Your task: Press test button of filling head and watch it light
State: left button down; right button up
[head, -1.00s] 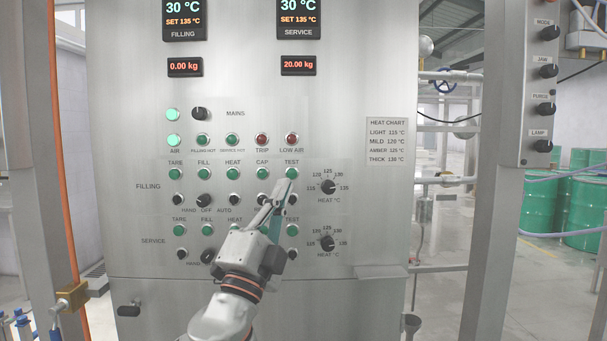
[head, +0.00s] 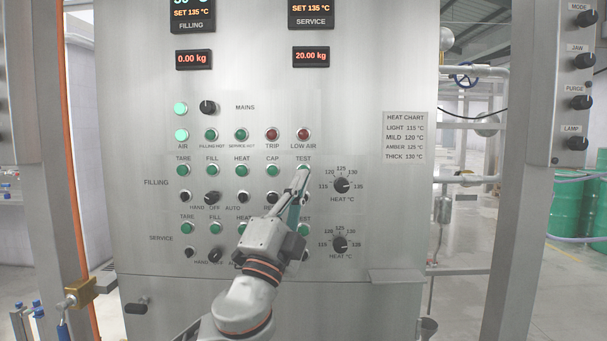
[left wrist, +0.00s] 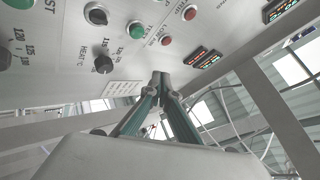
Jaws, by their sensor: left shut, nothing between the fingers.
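The green TEST button of the FILLING row (head: 303,168) is at the right end of that row on the steel panel. My left gripper (head: 302,177) is shut and empty, with its fingertips at the lower edge of this button in the head view. Whether they touch it cannot be told there. In the left wrist view the closed fingertips (left wrist: 160,76) appear apart from the green TEST button (left wrist: 137,29). The button looks plain green, with no clear glow. My right gripper is not in view.
The SERVICE row's TEST button (head: 304,229) lies below, partly behind my gripper. HEAT knobs stand to the right, including the upper one (head: 342,185). A lit AIR lamp (head: 181,135) is at the left. A small ledge (head: 397,275) juts out at the lower right.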

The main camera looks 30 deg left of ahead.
pick_arm(q)
jog(key=w+a+b, duration=0.1)
jog(key=w+a, duration=0.2)
jog(key=w, duration=0.2)
jog(key=shift+w+a+b, duration=0.25)
jog(key=shift+w+b, duration=0.05)
jog(key=shift+w, duration=0.1)
dwell(1.1)
jog(key=shift+w, duration=0.1)
jog(key=shift+w+a, duration=0.2)
jog(key=shift+w, duration=0.05)
